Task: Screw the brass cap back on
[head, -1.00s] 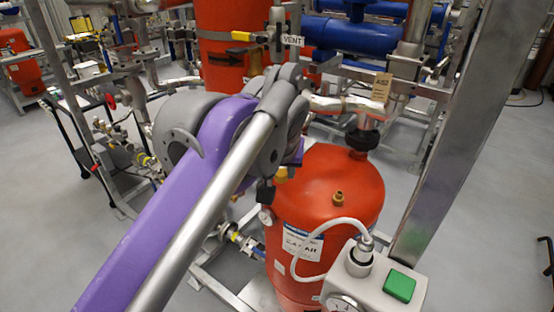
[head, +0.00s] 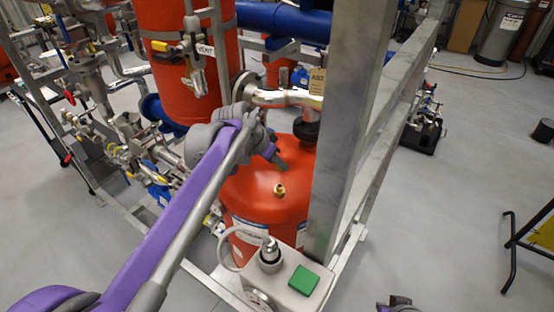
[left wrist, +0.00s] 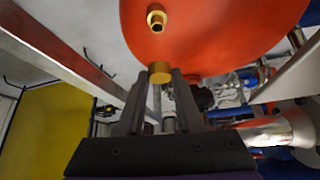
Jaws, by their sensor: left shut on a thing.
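The red tank (head: 270,185) stands right of centre in the head view, with a threaded brass fitting (head: 280,190) on its top. The fitting (left wrist: 156,18) also shows in the left wrist view, with an open dark bore. My left gripper (head: 281,162) is just behind the fitting, over the tank top. In the left wrist view its dark fingers (left wrist: 160,82) are shut on the brass cap (left wrist: 159,73), which is apart from the fitting. The cap cannot be made out in the head view. A small grey and purple part of my right arm shows at the bottom edge; its jaws cannot be made out.
A galvanised post (head: 345,130) stands close to the right of the tank. A silver pipe (head: 280,97) with a tag (head: 317,82) runs behind my gripper. A grey box with a green button (head: 304,280) is in front. Open floor lies to the right.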

